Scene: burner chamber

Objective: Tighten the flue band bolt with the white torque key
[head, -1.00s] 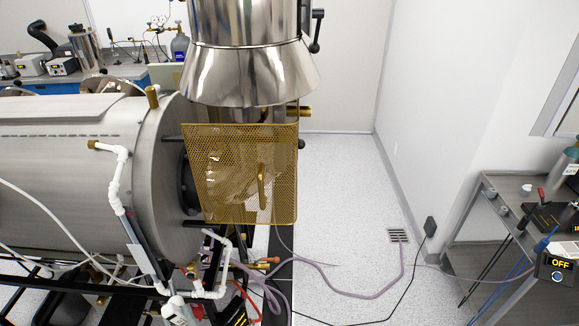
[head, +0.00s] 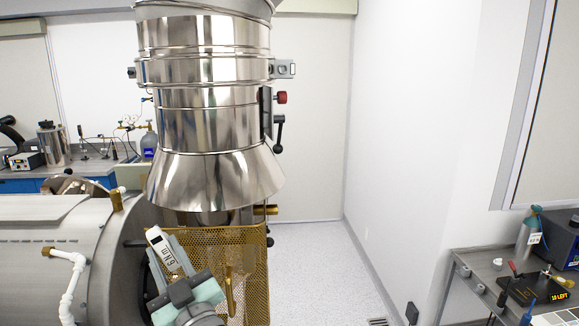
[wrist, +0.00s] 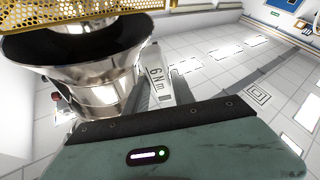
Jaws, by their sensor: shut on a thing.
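The white torque key (head: 161,245), marked "6 Nm", is held tilted between the grey fingers of my gripper (head: 169,262) at the lower left of the head view. The key also shows in the wrist view (wrist: 157,80), between the fingers. My gripper is below the flared skirt of the steel flue. The flue band (head: 205,70) circles the upper flue, well above the key. A bracket with a bolt (head: 283,69) sticks out at the band's right side. The key is apart from it.
The flue's flared skirt (head: 215,180) and a brass mesh guard (head: 245,275) stand close to my gripper. A red knob (head: 281,98) and a black lever (head: 279,132) stick out below the bracket. The space right of the flue is clear.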

